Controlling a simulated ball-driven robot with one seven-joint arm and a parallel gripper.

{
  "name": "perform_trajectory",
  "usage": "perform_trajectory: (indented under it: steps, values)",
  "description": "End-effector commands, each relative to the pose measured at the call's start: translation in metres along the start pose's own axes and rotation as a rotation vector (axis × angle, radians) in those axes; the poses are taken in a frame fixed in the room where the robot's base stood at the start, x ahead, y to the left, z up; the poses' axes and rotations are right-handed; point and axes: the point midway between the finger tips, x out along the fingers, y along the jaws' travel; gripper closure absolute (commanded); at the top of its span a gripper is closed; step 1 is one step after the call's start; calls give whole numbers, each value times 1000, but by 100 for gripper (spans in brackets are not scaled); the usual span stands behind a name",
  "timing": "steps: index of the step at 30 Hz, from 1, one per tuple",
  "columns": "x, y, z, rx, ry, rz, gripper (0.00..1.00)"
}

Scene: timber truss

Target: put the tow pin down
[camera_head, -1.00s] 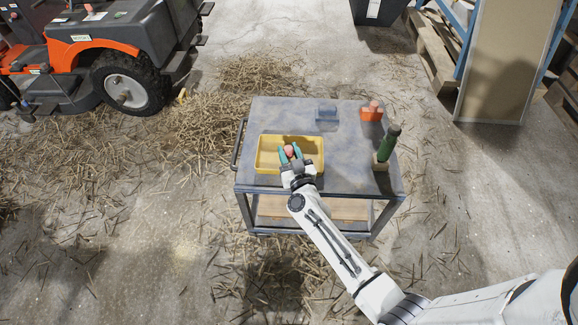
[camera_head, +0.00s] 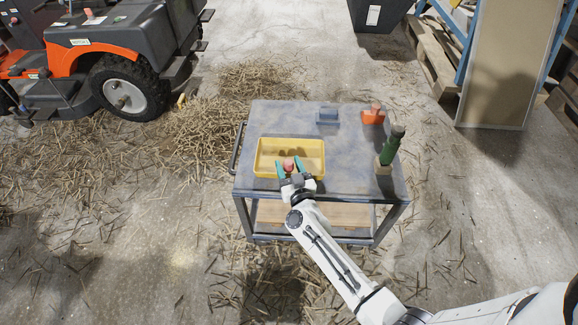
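The tow pin shows as a small red-pink knob (camera_head: 289,165) in the near part of the yellow tray (camera_head: 262,150); the rest of it is hidden by my gripper or too small to tell. My gripper (camera_head: 290,166) reaches over the tray's near rim. Its two teal fingers stand apart on either side of the knob, with a gap visible between knob and fingers. I cannot tell exactly how the pin rests in the tray.
The tray stands on a grey cart (camera_head: 345,165). An orange mower (camera_head: 110,60) is at back left; straw litters the floor.

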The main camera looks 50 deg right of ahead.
Motion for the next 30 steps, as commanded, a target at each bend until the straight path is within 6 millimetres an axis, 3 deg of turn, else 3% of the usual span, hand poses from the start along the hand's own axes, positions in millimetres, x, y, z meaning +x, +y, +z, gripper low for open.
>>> perform_trajectory:
  steps: [3,13,30]
  values:
    - [0,0,0,0,0,0,38]
    - [-4,0,-2,0,-3,0,38]
    - [-106,0,-2,-1,-3,-2,38]
